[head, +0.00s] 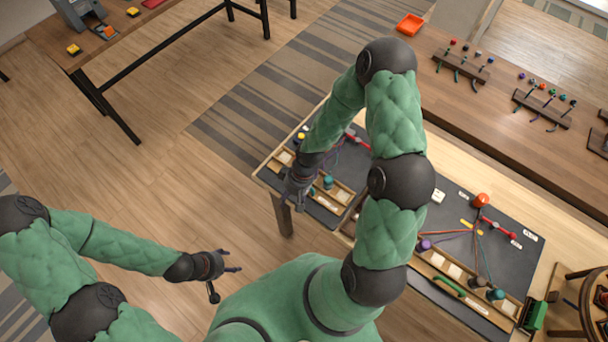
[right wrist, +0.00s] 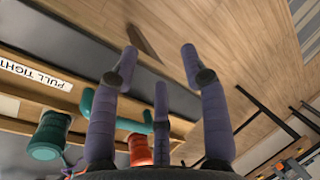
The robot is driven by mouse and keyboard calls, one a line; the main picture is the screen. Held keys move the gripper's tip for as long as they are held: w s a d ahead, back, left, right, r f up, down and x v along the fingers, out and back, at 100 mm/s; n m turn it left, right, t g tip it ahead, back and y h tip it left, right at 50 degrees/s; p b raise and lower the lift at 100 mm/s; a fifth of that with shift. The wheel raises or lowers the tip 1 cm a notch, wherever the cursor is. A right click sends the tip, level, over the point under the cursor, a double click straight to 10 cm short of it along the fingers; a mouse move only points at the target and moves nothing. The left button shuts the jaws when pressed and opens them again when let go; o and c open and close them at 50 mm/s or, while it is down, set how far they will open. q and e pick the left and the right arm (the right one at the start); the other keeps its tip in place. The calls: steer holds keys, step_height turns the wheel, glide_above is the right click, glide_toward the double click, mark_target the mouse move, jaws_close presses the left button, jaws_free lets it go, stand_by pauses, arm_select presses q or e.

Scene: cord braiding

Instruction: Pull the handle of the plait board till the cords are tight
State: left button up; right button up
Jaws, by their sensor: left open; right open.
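The left plait board (head: 352,160) lies on the table, partly hidden by my right arm. Coloured cords and a red bar (head: 355,139) show on it. My right gripper (head: 297,194) is open over the board's front left part. In the right wrist view its purple fingers (right wrist: 158,66) are spread with nothing between them. Below the fingers are a teal handle-like piece (right wrist: 108,121), a teal spool (right wrist: 50,135) and an orange spool (right wrist: 140,150). A "PULL TIGHT" label (right wrist: 35,75) is on the wooden strip. My left gripper (head: 228,270) is open and empty over the floor.
A second dark board (head: 510,270) with cords, an orange knob (head: 481,200) and a green bar (head: 460,296) lies to the right. A rear counter (head: 480,110) holds peg racks and an orange tray (head: 410,24). The floor left of the table is clear.

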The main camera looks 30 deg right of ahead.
steer(key=w+d+r+n+h, duration=0.2)
steer(key=w+d+r+n, duration=0.25)
steer(key=d+r, duration=0.6)
steer(key=shift+m+g, duration=0.3)
steer(key=shift+m, duration=0.05)
steer(key=a+f, duration=0.1)
steer(key=f, duration=0.6)
steer(key=a+f+b, duration=0.1)
steer(key=f, duration=0.2)
steer(key=shift+s+a+f, duration=0.2)
steer(key=shift+s+a, duration=0.1)
steer(key=shift+s, duration=0.05)
